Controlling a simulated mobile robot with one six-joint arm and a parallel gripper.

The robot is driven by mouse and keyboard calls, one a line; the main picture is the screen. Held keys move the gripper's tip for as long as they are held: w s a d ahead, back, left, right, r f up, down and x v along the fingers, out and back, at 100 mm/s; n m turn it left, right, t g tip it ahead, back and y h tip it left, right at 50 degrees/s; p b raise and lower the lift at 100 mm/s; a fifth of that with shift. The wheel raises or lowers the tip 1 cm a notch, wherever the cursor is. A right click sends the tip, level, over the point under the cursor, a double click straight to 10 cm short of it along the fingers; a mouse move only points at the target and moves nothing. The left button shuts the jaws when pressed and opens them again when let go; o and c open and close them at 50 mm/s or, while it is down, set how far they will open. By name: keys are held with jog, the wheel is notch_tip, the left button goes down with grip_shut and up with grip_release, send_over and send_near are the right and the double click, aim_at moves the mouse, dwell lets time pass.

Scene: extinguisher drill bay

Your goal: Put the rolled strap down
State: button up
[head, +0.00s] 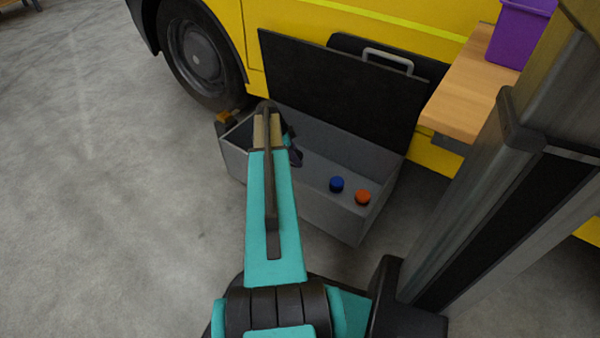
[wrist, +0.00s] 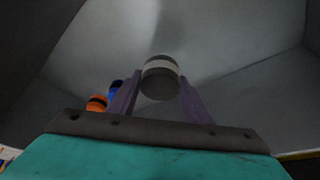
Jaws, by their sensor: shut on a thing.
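The rolled strap (wrist: 160,66) is a dark grey roll with a pale band, seen in the wrist view. My gripper (wrist: 160,88) is shut on it, with one purple-grey finger on each side. In the head view my gripper (head: 295,157) reaches down inside an open grey box (head: 320,212), towards its left part. The strap itself is hidden there behind my arm. I cannot tell whether the strap touches the box floor.
A blue round item (head: 336,184) and an orange one (head: 362,197) stand at the right in the box. The raised black lid (head: 335,90) stands behind it. A wooden shelf (head: 465,85) with a purple bin (head: 520,32) is to the right. The box's middle floor is clear.

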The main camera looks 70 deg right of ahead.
jog(key=shift+f, duration=1.2)
jog(key=shift+b, duration=0.3)
jog(key=shift+f+b, duration=1.1)
jog(key=shift+f, duration=1.4)
jog(key=shift+f, duration=0.1)
jog(key=o, duration=1.3)
jog(key=shift+p+v, duration=2.65)
jog(key=shift+v, duration=3.45)
